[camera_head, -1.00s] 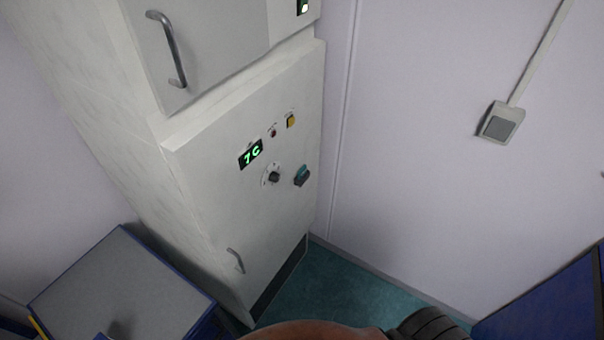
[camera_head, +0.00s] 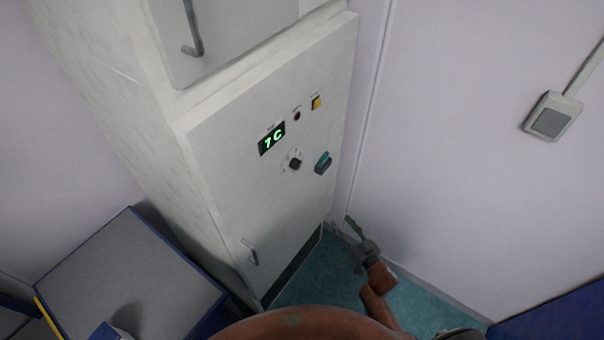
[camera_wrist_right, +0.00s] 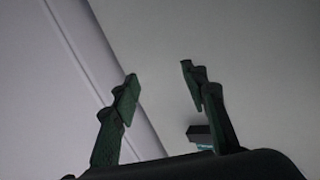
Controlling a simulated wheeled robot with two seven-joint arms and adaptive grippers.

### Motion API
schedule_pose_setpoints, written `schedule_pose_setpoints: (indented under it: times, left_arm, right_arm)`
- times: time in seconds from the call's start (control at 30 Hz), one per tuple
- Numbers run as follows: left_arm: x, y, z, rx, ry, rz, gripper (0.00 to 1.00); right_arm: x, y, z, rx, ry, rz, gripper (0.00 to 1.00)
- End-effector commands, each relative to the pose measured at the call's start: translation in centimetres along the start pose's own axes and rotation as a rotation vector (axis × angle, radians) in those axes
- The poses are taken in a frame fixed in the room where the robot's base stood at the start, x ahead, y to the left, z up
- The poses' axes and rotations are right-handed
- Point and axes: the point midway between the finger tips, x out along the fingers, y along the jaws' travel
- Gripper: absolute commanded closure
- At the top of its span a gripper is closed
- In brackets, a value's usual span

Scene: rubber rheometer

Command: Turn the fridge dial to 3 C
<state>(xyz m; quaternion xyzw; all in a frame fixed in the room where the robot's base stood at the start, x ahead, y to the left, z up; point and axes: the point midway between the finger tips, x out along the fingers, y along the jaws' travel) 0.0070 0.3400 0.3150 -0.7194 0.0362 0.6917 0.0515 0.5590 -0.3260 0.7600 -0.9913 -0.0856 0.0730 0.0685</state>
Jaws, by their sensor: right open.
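The fridge (camera_head: 230,190) is a tall pale cabinet with a green display (camera_head: 272,138) reading 7 C. Its round black dial (camera_head: 295,164) sits on a white scale disc below the display. A blue-grey switch handle (camera_head: 323,162) is right of the dial. My right gripper (camera_head: 350,226) is low and to the right of the fridge, near the wall and apart from the dial. In the right wrist view its two fingers (camera_wrist_right: 160,82) are spread with nothing between them. My left gripper is out of view.
A grey-topped blue cabinet (camera_head: 125,270) stands at the left. A grey wall switch (camera_head: 551,117) is on the right wall. A blue surface (camera_head: 560,310) fills the lower right corner. A fridge handle (camera_head: 250,252) protrudes low on the door.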

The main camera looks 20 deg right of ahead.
Motion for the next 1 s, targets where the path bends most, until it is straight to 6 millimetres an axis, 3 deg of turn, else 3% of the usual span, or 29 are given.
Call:
schedule_pose_setpoints:
  times: [0.03,0.1,0.2,0.3,0.4,0.53,0.73,1.0]
  left_arm:
    - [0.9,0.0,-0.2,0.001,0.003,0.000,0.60]
    - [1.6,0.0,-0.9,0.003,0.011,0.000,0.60]
    - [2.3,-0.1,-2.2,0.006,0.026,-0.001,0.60]
    - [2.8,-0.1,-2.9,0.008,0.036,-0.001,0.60]
    - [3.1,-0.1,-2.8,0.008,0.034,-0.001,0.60]
    - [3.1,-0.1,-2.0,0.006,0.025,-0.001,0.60]
    - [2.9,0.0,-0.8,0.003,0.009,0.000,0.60]
    - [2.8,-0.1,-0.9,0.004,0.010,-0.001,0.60]
  right_arm:
    - [0.9,-1.7,-5.4,-0.005,0.106,-0.065,0.59]
    - [0.9,-4.6,-12.4,-0.010,0.227,-0.163,0.59]
    - [-0.5,-8.8,-20.2,-0.029,0.352,-0.301,0.59]
    - [-2.5,-12.4,-25.4,-0.052,0.429,-0.413,0.59]
    - [-4.1,-14.7,-28.1,-0.073,0.465,-0.484,0.59]
    - [-4.6,-16.2,-29.7,-0.082,0.480,-0.520,0.59]
    - [-2.5,-17.7,-31.1,-0.082,0.483,-0.524,0.59]
    - [0.3,-19.4,-32.4,-0.081,0.480,-0.520,0.59]
